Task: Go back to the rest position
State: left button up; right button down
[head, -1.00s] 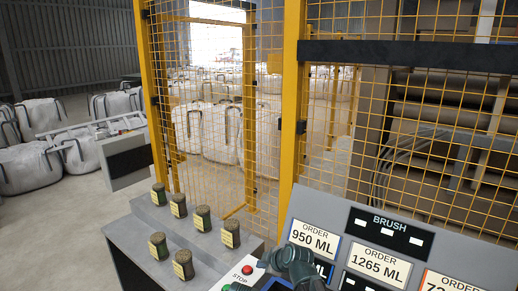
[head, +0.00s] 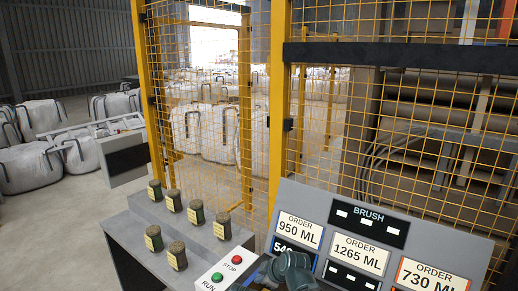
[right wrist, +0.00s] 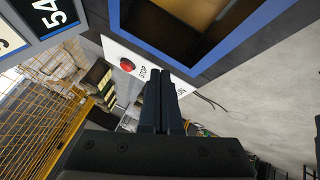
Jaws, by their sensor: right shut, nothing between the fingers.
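My right gripper (right wrist: 161,76) is shut and empty in the right wrist view, its two dark fingers together. It points toward the white button box (right wrist: 140,62) with a red button, apart from it or touching I cannot tell. In the head view, my right arm shows at the bottom middle, just right of the button box (head: 222,272) with its red STOP and green RUN buttons, and in front of the order panel (head: 478,243). My left gripper is not in view.
Several small turf rolls with yellow labels, such as one (head: 222,226), stand on the grey stepped bench (head: 150,212). A yellow mesh fence (head: 275,120) rises behind. White bulk bags (head: 28,167) lie beyond. A blue-framed opening (right wrist: 200,65) is close ahead of the right wrist.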

jog(key=s+f+m+g, duration=0.1)
jog(key=s, duration=0.2)
jog(key=s+f+m+g+h, duration=0.1)
jog(key=s, duration=0.3)
jog(key=s+f+m+g+h, duration=0.1)
jog(key=s+m, duration=0.1)
jog(key=s, duration=0.1)
jog(key=shift+s+d+f, duration=0.3)
jog(key=shift+d+f, duration=0.05)
jog(key=shift+d, duration=0.05)
jog(key=s+d+m+g+h, duration=0.1)
jog(key=s+d+m+h, duration=0.1)
jog(key=s, duration=0.4)
jog(key=s+d+f+m+g+h, duration=0.1)
jog(key=s+d+m+g+h, duration=0.1)
jog(key=s+m, duration=0.3)
jog(key=shift+s+d+g, duration=0.3)
jog(key=shift+s+d, duration=0.1)
jog(key=shift+d, duration=0.05)
dwell(1.4)
